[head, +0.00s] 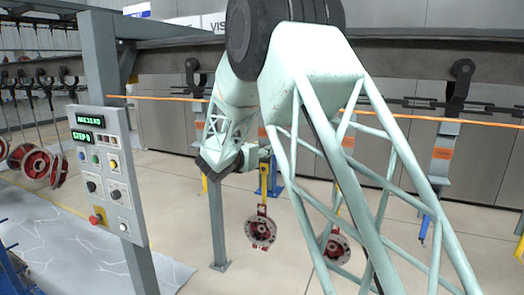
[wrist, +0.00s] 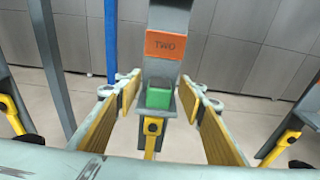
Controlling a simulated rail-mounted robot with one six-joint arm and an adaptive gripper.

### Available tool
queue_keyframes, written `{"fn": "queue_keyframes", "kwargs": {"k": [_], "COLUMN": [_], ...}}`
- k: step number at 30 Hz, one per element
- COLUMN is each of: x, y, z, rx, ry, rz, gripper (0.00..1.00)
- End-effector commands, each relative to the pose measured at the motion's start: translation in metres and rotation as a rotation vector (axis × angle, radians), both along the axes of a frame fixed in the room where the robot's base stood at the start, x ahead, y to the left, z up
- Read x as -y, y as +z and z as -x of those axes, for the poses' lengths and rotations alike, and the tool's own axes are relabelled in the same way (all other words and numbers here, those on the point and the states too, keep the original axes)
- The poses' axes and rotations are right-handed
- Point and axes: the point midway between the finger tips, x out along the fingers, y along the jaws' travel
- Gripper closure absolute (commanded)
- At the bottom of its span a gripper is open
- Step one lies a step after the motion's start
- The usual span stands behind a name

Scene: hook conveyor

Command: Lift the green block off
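My gripper (wrist: 160,96) is open, with one tan-padded finger to the left of the block and one to the right. Gaps show between the block and both fingers. How far the block is from the fingertips in depth is hard to tell. In the head view I cannot make out the block behind my arm.
A red hub (head: 261,231) hangs below a yellow hanger (head: 264,180) in the head view; another hub (head: 337,248) hangs to its right, partly behind my arm. A control panel (head: 104,172) on a grey post stands left. An orange line (head: 455,117) crosses the scene.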

Motion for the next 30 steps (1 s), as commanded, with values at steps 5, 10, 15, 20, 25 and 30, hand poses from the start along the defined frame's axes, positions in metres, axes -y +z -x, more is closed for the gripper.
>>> {"fn": "queue_keyframes", "kwargs": {"k": [5, 10, 15, 20, 25, 30], "x": [0.0011, 0.0012, 0.0012, 0.0012, 0.0012, 0.0012], "y": [-0.0003, -0.0004, -0.0004, -0.0004, -0.0004, -0.0004], "z": [-0.0048, -0.0048, -0.0046, -0.0046, -0.0046, -0.0046], "rx": [0.0, 0.0, 0.0, 0.0, 0.0, 0.0], "ry": [0.001, 0.001, 0.001, 0.001, 0.001, 0.001], "rz": [0.0, 0.0, 0.0, 0.0, 0.0, 0.0], "gripper": [0.64, 0.64, 0.64, 0.65, 0.8, 0.91]}}
